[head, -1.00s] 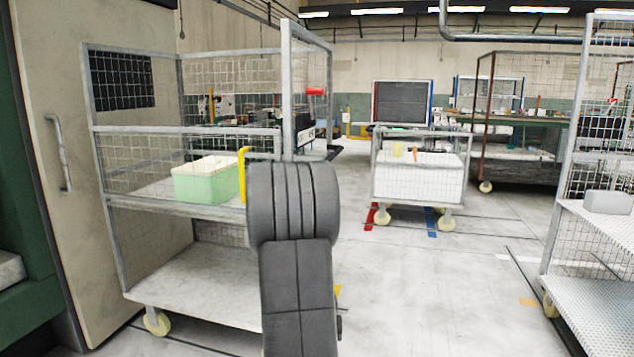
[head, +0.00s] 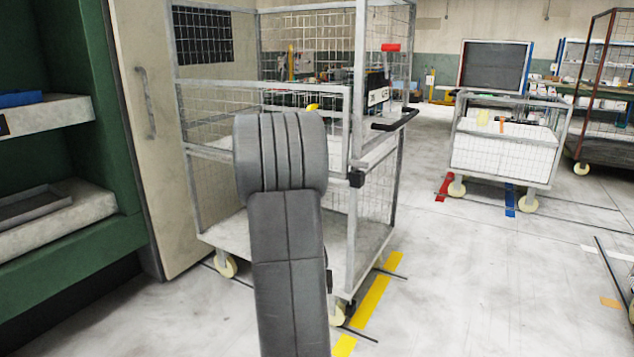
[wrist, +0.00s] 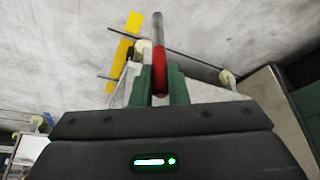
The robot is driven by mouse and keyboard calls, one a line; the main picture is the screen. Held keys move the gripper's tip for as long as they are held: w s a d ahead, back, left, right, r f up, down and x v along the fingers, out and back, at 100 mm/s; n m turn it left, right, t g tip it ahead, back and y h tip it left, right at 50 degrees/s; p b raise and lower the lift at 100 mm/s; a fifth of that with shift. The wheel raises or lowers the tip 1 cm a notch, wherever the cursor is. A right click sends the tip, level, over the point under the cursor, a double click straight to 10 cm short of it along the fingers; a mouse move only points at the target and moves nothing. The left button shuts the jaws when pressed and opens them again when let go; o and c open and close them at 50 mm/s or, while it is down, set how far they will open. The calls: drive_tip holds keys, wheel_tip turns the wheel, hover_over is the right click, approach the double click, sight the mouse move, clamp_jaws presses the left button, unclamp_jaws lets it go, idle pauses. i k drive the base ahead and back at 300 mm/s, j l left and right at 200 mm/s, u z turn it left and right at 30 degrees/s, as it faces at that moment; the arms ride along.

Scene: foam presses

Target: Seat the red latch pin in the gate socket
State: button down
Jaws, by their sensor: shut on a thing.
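My gripper (wrist: 160,88) is shut on the red latch pin (wrist: 159,72) in the wrist view. The pin is red near the green fingers, with a grey shaft and a dark tip beyond. In the head view my arm hides the gripper and pin. The wire-mesh trolley (head: 265,86) stands behind my arm, with a half-height gate at its front. A small black block (head: 356,179) sits on its front right post. I cannot tell whether this is the gate socket. In the wrist view the pin's tip shows against the floor.
A black handle (head: 396,119) sticks out at the trolley's right. A beige panel (head: 150,130) and green shelving (head: 100,220) stand at left. A second trolley (head: 505,150) with white contents stands back right. A yellow floor strip (head: 372,300) lies beside the trolley; open floor extends right.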

sight(357, 184)
drive_tip(key=i+l+u, duration=0.45)
drive_tip(key=i+l, duration=0.2)
drive_tip(key=i+l+u, duration=0.25)
drive_tip(key=l, duration=0.25)
drive_tip(key=i+l, duration=0.15)
drive_tip(key=l, duration=0.15)
